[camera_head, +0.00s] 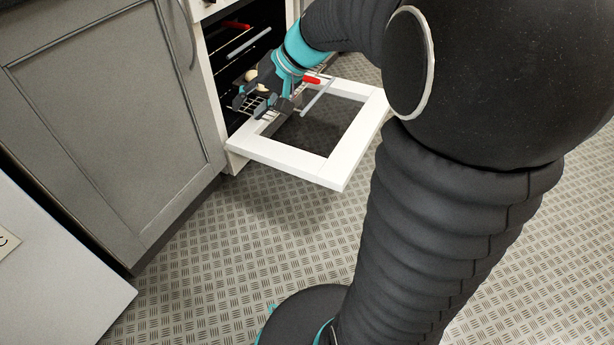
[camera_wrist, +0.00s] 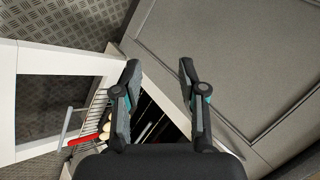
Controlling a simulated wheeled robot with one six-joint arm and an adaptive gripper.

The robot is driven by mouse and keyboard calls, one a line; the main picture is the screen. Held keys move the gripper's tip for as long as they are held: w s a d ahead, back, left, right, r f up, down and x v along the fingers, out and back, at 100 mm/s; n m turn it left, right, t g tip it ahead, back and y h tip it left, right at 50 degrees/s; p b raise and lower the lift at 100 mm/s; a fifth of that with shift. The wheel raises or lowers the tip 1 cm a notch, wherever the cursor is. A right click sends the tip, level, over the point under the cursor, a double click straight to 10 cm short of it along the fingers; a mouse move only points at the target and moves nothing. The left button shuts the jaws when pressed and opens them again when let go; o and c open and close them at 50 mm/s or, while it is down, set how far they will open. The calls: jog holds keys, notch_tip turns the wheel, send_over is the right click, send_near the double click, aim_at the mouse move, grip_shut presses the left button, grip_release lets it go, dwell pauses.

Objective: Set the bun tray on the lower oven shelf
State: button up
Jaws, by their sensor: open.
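The buns (camera_head: 262,88) are small, pale and round, partly hidden behind my gripper (camera_head: 252,102) at the oven's lower opening. In the wrist view the buns (camera_wrist: 105,130) show at lower left, beside a wire rack (camera_wrist: 95,107) and a red piece (camera_wrist: 84,140). The tray under them is mostly hidden, so I cannot tell how fully it rests on the lower shelf. My gripper is open and empty, its fingers (camera_wrist: 160,70) spread and apart from the buns. The oven (camera_head: 228,55) stands open.
The white-framed oven door (camera_head: 275,152) is folded down, with a grey bar (camera_head: 318,97) above it. An upper bar (camera_head: 248,42) and a red piece (camera_head: 237,25) show inside. A grey cabinet (camera_head: 110,120) adjoins the oven on the left. Patterned floor (camera_head: 230,240) is clear in front.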

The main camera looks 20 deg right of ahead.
jog(key=s+d+n+t+h, duration=0.1)
jog(key=s+h, duration=0.5)
jog(key=s, duration=1.6)
jog(key=shift+s+d+f+n+h, duration=0.2)
jog(key=shift+d+f+n+h, duration=0.15)
jog(key=shift+d+n, duration=0.45)
jog(key=shift+a, duration=0.1)
notch_tip(320, 180, up, 5)
jog(key=p, duration=0.4)
jog(key=shift+f+p, duration=0.1)
jog(key=shift+p, duration=0.25)
